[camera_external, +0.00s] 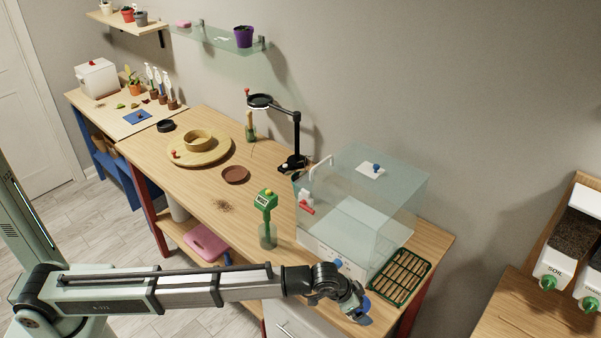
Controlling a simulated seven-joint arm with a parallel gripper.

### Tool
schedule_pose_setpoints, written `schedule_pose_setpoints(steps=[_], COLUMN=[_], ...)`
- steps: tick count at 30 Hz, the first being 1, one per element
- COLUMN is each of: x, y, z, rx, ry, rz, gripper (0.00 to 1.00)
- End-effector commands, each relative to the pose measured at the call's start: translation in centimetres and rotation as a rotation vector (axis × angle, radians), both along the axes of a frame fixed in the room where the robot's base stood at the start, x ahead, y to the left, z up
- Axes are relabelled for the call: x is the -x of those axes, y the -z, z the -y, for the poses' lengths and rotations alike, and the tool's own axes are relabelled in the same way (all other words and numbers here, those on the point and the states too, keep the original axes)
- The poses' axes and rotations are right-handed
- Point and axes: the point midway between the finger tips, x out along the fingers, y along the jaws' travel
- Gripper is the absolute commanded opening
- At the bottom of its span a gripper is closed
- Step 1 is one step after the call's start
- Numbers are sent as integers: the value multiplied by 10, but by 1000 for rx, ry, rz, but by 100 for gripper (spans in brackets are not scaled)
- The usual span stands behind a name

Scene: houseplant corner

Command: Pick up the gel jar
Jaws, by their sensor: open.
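My gripper (358,312) is at the front right of the wooden table, at the end of my outstretched arm. It is open, with blue showing at its fingers; whether anything lies between them is too small to tell. I cannot clearly tell which thing is the gel jar. A low dark round container (166,126) sits at the table's far left end.
A large clear case (345,215) with a red latch stands behind my gripper. A green-rimmed slatted tray (402,277) lies to the right. A lamp-like stand (296,140), a brown saucer (235,174) and a round wooden board (215,157) are farther back. The table's left front is mostly clear.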

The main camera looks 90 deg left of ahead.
Motion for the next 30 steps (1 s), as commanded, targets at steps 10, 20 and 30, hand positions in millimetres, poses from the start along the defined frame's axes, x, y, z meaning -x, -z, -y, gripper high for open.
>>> schedule_pose_setpoints(steps=[10, 20, 30], x=[0, 0, 0], y=[0, 0, 0], z=[0, 0, 0], rx=[0, 0, 0], ry=[0, 0, 0], rz=[0, 0, 0], gripper=[85, 53, 21])
